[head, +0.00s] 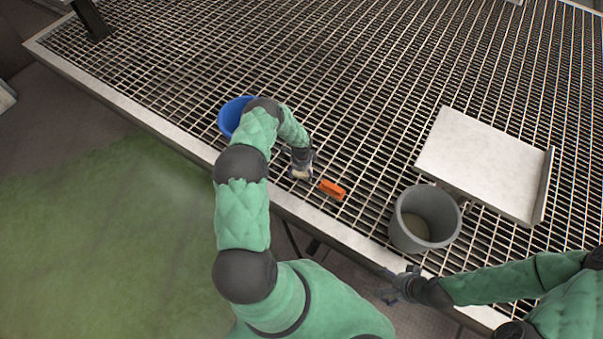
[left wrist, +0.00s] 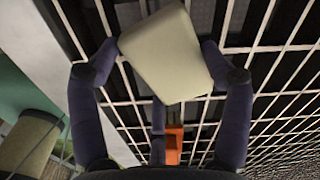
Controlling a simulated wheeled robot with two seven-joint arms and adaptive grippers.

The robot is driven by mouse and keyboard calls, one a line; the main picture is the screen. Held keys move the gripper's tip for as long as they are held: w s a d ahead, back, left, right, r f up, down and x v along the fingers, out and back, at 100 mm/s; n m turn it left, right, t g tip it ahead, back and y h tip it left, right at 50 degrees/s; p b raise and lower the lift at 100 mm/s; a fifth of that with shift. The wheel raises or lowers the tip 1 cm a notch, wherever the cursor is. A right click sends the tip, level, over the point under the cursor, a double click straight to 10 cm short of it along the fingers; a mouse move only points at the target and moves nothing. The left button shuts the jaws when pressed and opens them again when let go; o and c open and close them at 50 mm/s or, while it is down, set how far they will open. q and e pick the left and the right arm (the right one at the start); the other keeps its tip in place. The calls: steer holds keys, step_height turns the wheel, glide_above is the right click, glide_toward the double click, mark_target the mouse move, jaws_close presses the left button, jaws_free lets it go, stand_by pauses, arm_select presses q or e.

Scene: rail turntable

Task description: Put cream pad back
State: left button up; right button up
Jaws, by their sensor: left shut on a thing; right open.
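The cream pad (left wrist: 165,52) is a pale block held between the fingers of my left gripper (left wrist: 160,62) in the left wrist view. In the head view my left gripper (head: 301,172) is over the grating near its front edge, and a small part of the cream pad (head: 298,175) shows there. My left gripper is shut on the pad. I cannot tell whether the pad touches the grating. My right gripper (head: 390,287) is open and empty, beside the front rim at the lower right of the head view.
An orange block (head: 332,189) lies on the grating (head: 330,70) just right of my left gripper. A blue bucket (head: 229,117) stands behind my left arm. A grey bucket (head: 424,218) and a pale tray (head: 482,160) are at the right. The grating's far middle is clear.

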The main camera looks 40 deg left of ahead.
arm_select(q)
steer(key=shift+f, duration=0.2)
steer(key=o, duration=1)
steer(key=shift+r, duration=0.15)
